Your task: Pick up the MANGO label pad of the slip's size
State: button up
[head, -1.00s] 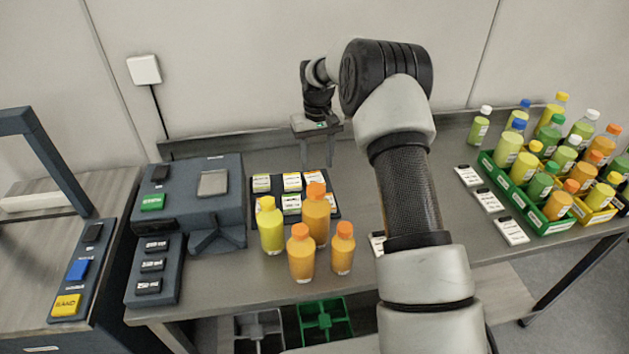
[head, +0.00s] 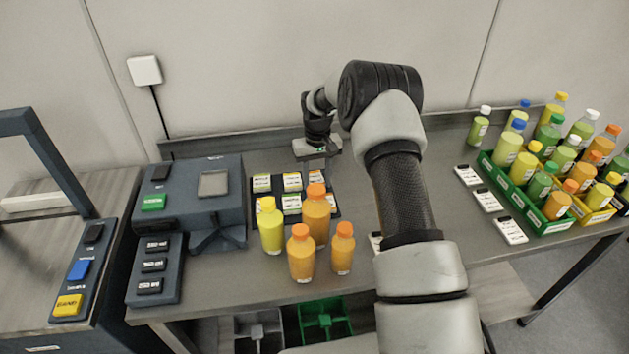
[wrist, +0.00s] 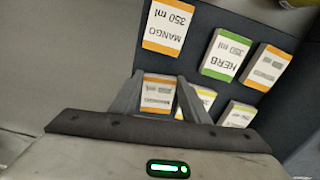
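Label pads lie in two rows on a dark tray (head: 336,214). In the wrist view a MANGO 350 ml pad (wrist: 167,28) with orange edges lies at the far left, beyond my fingers. Another orange-edged MANGO pad (wrist: 157,93) shows between my fingertips; its size line is too small to read surely. My gripper (wrist: 160,78) is open, with one finger on each side of this pad; I cannot tell whether they touch it. In the head view my gripper (head: 317,155) is low behind the tray's back right. I see no readable slip.
A HERB 350 ml pad (wrist: 227,55) and other pads lie right of my fingers. Several bottles (head: 302,252) stand in front of the tray. A dark machine (head: 190,195) stands left; crates of bottles (head: 520,192) stand right.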

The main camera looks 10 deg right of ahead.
jog(key=shift+c, duration=1.4)
jog(key=shift+r, duration=0.15)
